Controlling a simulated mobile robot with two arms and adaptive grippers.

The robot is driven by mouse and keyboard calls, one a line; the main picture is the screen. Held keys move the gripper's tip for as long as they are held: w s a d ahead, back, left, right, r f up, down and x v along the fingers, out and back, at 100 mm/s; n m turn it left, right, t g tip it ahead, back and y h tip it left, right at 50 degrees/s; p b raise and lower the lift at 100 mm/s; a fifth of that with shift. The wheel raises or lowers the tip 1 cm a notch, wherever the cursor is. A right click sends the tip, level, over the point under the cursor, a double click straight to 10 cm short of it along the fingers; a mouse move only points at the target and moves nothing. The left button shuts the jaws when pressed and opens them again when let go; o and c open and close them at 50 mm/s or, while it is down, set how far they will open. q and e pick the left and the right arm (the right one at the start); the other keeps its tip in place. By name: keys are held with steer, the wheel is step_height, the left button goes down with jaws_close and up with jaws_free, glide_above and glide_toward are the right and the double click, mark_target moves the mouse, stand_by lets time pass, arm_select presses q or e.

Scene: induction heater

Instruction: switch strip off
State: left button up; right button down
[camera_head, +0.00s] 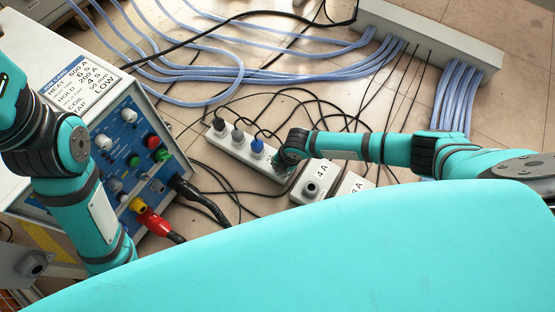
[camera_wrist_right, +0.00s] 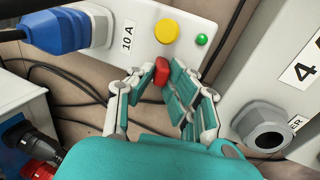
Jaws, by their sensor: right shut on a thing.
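The white power strip (camera_head: 232,150) lies on the floor with a grey plug (camera_head: 238,138) and a blue plug (camera_head: 257,148) in it. In the right wrist view, its end (camera_wrist_right: 145,22) has a "10 A" label, a yellow round button (camera_wrist_right: 167,31), a small green lamp (camera_wrist_right: 202,39) and a red switch (camera_wrist_right: 162,71). I cannot tell if the lamp is lit. My right gripper (camera_wrist_right: 160,85) is at this end, its fingers closed around the red switch; it also shows in the head view (camera_head: 284,167). The switch's position is partly hidden.
A heater unit (camera_head: 125,130) with knobs and cables stands at the left. White boxes, one marked "4 A" (camera_head: 315,183), sit right of the strip. Black cables lie around it. Blue hoses (camera_head: 200,72) run behind to a long grey manifold (camera_head: 440,38).

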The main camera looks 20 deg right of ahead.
steer(key=shift+s+d+f+t+y+p, duration=0.15)
steer(key=shift+s+t+y+p, duration=0.2)
steer(key=shift+t+y, duration=0.35)
steer(key=shift+w, duration=0.1)
steer(key=c, duration=1.6)
jaws_free()
steer(key=v, duration=1.2)
